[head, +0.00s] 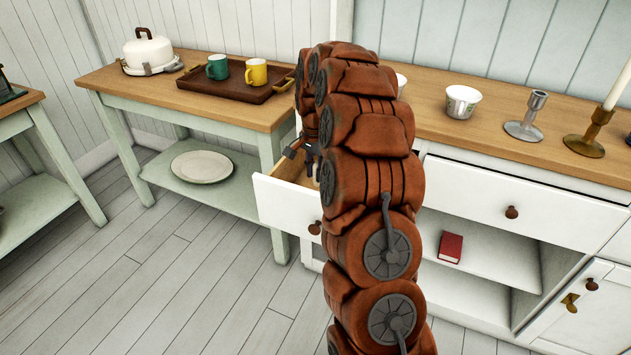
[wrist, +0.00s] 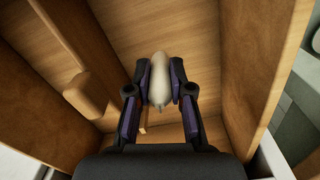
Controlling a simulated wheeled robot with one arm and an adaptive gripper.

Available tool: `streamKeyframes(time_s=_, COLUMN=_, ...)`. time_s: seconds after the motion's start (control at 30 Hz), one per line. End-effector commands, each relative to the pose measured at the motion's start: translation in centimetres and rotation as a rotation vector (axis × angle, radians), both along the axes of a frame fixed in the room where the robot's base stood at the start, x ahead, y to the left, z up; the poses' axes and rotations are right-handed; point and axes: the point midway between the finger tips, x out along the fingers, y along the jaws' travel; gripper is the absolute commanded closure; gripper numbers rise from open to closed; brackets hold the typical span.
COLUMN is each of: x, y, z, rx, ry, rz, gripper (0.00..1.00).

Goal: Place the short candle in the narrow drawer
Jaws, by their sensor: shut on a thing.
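The short candle (wrist: 158,78) is pale and cream-coloured, and it sits between my gripper's fingers in the wrist view. My gripper (wrist: 160,92) is shut on it, with a dark finger on each side. The narrow drawer (head: 283,204) is pulled open at the left end of the white cabinet. My gripper (head: 310,160) is over or inside its opening, partly hidden by my arm. The wrist view looks down into the drawer (wrist: 225,35), with wooden walls around the candle. I cannot tell whether the candle touches the drawer floor. The candle is hidden in the head view.
A wooden block-like piece (wrist: 84,95) is left of my gripper inside the drawer. On the cabinet top are a patterned cup (head: 462,102), a metal candlestick (head: 526,118) and a brass candle holder (head: 588,135). A tray (head: 235,88) with two mugs lies on the left table.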

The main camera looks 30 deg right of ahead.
Motion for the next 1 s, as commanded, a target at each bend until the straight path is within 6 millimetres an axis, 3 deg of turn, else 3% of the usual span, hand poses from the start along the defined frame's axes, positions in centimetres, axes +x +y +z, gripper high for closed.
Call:
streamKeyframes(time_s=0.27, x=0.0, y=0.1, z=-3.1, rx=0.002, ry=0.001, rz=0.001, gripper=1.0)
streamKeyframes(time_s=0.67, x=0.0, y=0.1, z=-3.6, rx=0.001, ry=0.0, rz=0.001, gripper=1.0)
streamKeyframes(time_s=0.7, x=0.0, y=0.1, z=-3.6, rx=0.001, ry=0.0, rz=0.001, gripper=0.77)
streamKeyframes(time_s=0.9, x=0.0, y=0.1, z=-3.6, rx=0.0, ry=0.0, rz=0.001, gripper=0.56)
streamKeyframes(time_s=1.0, x=0.0, y=0.1, z=-3.6, rx=0.0, ry=0.0, rz=0.001, gripper=0.54)
